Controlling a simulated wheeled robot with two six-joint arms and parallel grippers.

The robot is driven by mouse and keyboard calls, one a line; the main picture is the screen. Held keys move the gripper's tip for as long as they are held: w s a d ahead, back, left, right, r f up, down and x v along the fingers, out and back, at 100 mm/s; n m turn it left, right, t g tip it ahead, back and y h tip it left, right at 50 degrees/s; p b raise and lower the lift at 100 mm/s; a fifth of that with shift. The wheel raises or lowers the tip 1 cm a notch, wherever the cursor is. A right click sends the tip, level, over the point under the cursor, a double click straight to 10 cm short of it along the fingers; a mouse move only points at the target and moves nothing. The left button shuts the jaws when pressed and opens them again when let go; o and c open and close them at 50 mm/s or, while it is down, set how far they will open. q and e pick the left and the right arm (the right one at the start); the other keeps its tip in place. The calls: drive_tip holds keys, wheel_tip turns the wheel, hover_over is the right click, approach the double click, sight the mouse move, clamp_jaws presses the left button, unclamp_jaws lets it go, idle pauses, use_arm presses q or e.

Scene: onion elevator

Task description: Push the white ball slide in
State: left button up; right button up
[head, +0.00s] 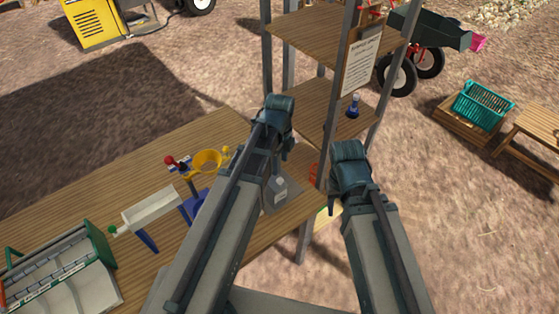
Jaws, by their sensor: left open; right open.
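The white ball slide (153,205) is a pale trough on blue legs, with a green knob at its left end. It stands on the wooden table left of my arms. My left gripper (284,152) is to the right of the slide, near the table's right end and apart from it; its fingers are mostly hidden by my arm. My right gripper (336,203) is further right, beside the shelf post and away from the slide; its fingertips are hard to make out.
A yellow funnel (207,161) stands behind the slide, near a red-knobbed lever (171,161). A green-and-white case (65,270) is at the table's left. A metal-framed wooden shelf tower (308,100) rises at the right end. The table's back left is clear.

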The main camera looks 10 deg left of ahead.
sight(279, 181)
use_arm(q)
wheel_tip(279, 181, down, 11)
drive_tip(key=b, duration=0.9)
drive_tip(key=shift+b, duration=0.4)
drive_tip(key=shift+r, duration=0.1)
clamp_jaws()
drive_tip(key=shift+w+a, duration=0.9)
drive_tip(key=shift+a, duration=0.2)
drive_tip(key=shift+w+a, duration=0.75)
drive_tip(key=shift+a, duration=0.2)
unclamp_jaws()
